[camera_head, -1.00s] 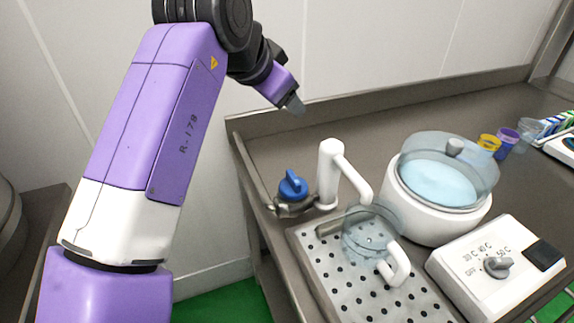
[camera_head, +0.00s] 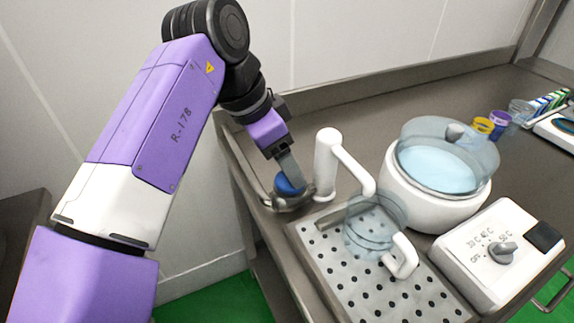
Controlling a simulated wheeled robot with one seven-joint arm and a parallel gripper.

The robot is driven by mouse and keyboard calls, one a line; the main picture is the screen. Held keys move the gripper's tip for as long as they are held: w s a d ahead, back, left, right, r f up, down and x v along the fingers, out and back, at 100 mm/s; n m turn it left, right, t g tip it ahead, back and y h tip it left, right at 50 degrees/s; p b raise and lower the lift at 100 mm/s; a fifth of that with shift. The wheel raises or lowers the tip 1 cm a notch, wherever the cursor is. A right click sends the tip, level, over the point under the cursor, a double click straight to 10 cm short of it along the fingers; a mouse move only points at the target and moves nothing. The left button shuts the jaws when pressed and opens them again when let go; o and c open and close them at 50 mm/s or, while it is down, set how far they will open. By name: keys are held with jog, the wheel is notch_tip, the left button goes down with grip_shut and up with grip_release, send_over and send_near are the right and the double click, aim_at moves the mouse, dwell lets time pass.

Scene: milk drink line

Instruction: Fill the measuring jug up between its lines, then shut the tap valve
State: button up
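The clear measuring jug (camera_head: 371,232) with a white handle stands on the perforated drip tray (camera_head: 335,290), under the spout of the white tap (camera_head: 327,165). I see no liquid clearly in it, and its lines are too small to make out. The blue tap valve (camera_head: 285,186) sits left of the tap's base, partly hidden by my gripper. My gripper (camera_head: 297,180) points down at the valve, its fingertips at or just over the blue handle. I cannot tell whether it touches the handle or how far its fingers are apart.
A white round vat (camera_head: 432,211) with pale blue contents and a clear lid stands right of the jug. A control box (camera_head: 490,275) with a dial is in front of it. Small coloured cups (camera_head: 482,127) and a rack (camera_head: 550,101) stand far right.

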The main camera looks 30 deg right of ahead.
jog(key=shift+x, duration=0.85)
jog(key=c, duration=1.4)
jog(key=shift+o, duration=0.2)
jog(key=shift+d+r+n+p, duration=0.1)
jog(key=shift+n+p, duration=0.3)
jog(key=shift+p, duration=0.05)
jog(key=shift+n+t+p, duration=0.3)
jog(key=n+t+p, duration=0.1)
jog(key=n+p, duration=0.1)
jog(key=n, duration=0.1)
jog(key=shift+s+r+p, duration=0.1)
jog(key=shift+s+p, duration=0.05)
jog(key=shift+p, duration=0.15)
jog(key=n+p, duration=0.1)
jog(key=n, duration=0.1)
jog(key=n+t+y+p, duration=0.1)
jog(key=n+p, duration=0.1)
jog(key=n, duration=0.1)
jog(key=shift+t, duration=0.3)
jog(key=shift+n+y, duration=0.3)
